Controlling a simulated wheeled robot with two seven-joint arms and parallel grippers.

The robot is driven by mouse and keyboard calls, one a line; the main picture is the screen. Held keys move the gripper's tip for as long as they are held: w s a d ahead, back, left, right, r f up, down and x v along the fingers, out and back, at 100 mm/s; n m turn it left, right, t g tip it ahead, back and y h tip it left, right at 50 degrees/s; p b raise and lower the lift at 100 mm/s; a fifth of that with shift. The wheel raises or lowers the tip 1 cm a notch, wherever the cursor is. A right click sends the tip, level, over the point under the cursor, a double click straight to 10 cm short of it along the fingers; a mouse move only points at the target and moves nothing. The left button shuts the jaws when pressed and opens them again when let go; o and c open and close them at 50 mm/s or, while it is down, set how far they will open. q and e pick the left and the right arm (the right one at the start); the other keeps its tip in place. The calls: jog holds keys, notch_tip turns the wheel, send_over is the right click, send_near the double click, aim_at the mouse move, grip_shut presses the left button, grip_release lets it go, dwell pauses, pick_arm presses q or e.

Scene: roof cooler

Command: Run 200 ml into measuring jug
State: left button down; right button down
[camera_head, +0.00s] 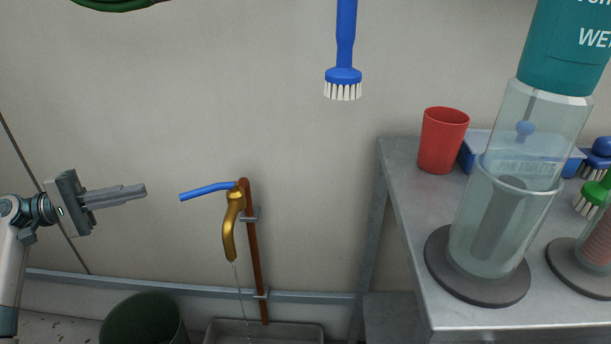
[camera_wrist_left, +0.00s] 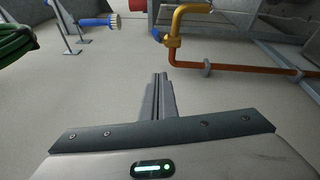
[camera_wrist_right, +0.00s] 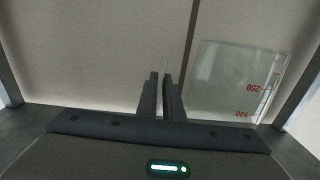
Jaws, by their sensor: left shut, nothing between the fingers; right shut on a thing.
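The brass tap (camera_head: 231,225) on the copper pipe has its blue lever (camera_head: 207,191) pointing left. A thin stream of water (camera_head: 239,290) runs from the spout. My left gripper (camera_head: 143,190) is shut and empty, left of the lever and apart from it. In the left wrist view its fingers (camera_wrist_left: 160,78) are together, with the tap (camera_wrist_left: 183,22) beyond. The clear measuring jug (camera_wrist_right: 235,80) with red 250 and 500 marks shows in the right wrist view beside my right gripper (camera_wrist_right: 161,75), which is shut on it. The exact grip is unclear. The head view shows neither; the water level is unclear.
A metal basin (camera_head: 222,328) stands below the tap and a dark green bin (camera_head: 145,318) to its left. At right a metal table (camera_head: 400,195) bears a red cup (camera_head: 441,140) and a large clear cylinder (camera_head: 500,225). A blue brush (camera_head: 343,75) hangs above.

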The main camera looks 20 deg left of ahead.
pick_arm(q)
jog(key=shift+w+d, duration=0.1)
jog(key=shift+d, duration=0.05)
pick_arm(e)
jog(key=shift+r, duration=0.25)
jog(key=shift+r+p, duration=0.15)
jog(key=shift+p, duration=0.2)
pick_arm(q)
jog(key=w+d+r, duration=0.1)
jog(key=w+d, duration=0.2)
jog(key=d, duration=0.8)
jog(key=shift+w, duration=0.1)
pick_arm(e)
jog(key=shift+a, duration=0.15)
